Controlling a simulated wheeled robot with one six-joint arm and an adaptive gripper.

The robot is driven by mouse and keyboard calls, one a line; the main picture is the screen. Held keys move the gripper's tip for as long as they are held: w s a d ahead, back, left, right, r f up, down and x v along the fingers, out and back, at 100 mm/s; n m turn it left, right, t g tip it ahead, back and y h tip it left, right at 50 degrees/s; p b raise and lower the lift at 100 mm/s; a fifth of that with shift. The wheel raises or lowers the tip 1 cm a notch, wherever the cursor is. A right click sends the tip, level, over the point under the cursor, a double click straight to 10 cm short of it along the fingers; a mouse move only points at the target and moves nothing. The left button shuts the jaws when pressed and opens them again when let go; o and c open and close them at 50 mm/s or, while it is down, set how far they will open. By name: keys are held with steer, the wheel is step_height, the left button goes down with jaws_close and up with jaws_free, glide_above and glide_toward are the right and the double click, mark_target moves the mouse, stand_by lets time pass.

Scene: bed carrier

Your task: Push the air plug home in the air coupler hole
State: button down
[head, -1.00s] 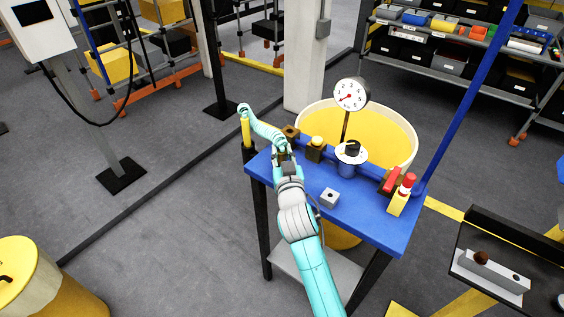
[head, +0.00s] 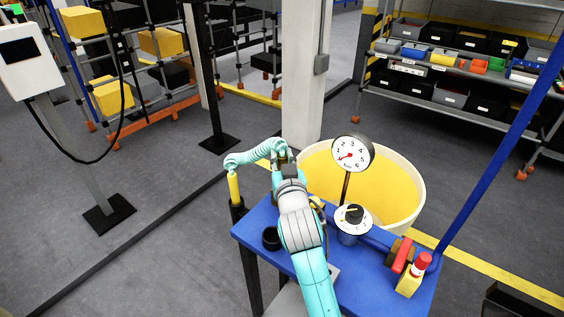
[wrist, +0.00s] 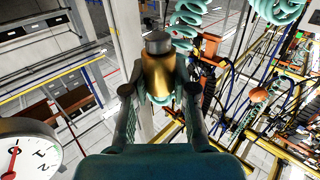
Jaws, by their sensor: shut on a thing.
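The air plug (wrist: 158,75) is a brass-coloured body with a grey cap, held between the fingers of my gripper (wrist: 159,91) in the wrist view. A teal coiled hose (head: 252,155) runs from a yellow post (head: 234,187) to my gripper (head: 283,157) in the head view. My gripper is over the back left edge of the blue table (head: 256,226), seemingly above its top. The plug itself is hidden by my arm in the head view. I cannot identify the air coupler hole; my arm covers much of the table's left part.
A dial gauge (head: 352,153) and a black knob (head: 353,214) stand right of my arm. A black ring (head: 271,238) sits on the table to its left. A red-and-yellow fixture (head: 412,275) is at the right.

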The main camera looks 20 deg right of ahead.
steer(key=shift+w+d+r, duration=0.1)
steer(key=shift+w+d, duration=0.05)
steer(key=shift+w, duration=0.05)
steer(key=shift+f, duration=2.95)
steer(key=shift+f, duration=0.55)
stand_by(2.3)
steer(key=shift+d+r, duration=0.1)
steer(key=shift+r, duration=0.1)
stand_by(1.2)
steer(key=shift+f, duration=0.25)
stand_by(0.4)
